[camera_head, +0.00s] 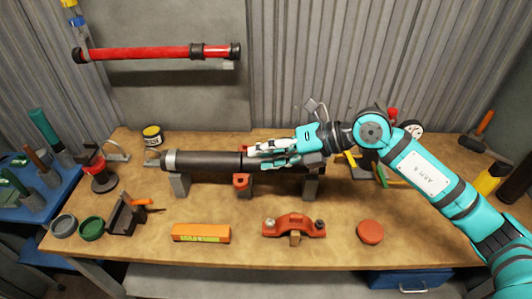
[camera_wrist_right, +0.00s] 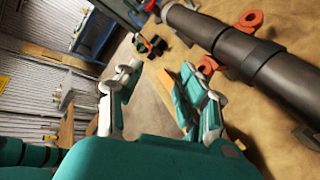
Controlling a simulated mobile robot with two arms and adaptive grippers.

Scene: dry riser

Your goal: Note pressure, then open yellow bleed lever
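My right gripper (camera_head: 258,155) reaches in from the right and hovers over or just in front of the dark pipe (camera_head: 205,160), which lies on grey stands on the bench. In the right wrist view its fingers (camera_wrist_right: 158,75) are apart with nothing between them; the pipe (camera_wrist_right: 235,55) runs beside them. A yellow piece (camera_head: 351,160), perhaps the bleed lever, shows below my right wrist, partly hidden by it. A round white-faced gauge (camera_head: 412,128) stands behind my right forearm; its reading is too small to tell. My left gripper is not in view.
An orange box (camera_head: 201,233), a red-orange clamp-like part (camera_head: 294,225) and a red disc (camera_head: 370,232) lie along the bench front. A yellow-and-black tin (camera_head: 153,135) stands at the back left. A red tube (camera_head: 150,53) hangs on the wall. Bare bench (camera_head: 330,251) lies in front.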

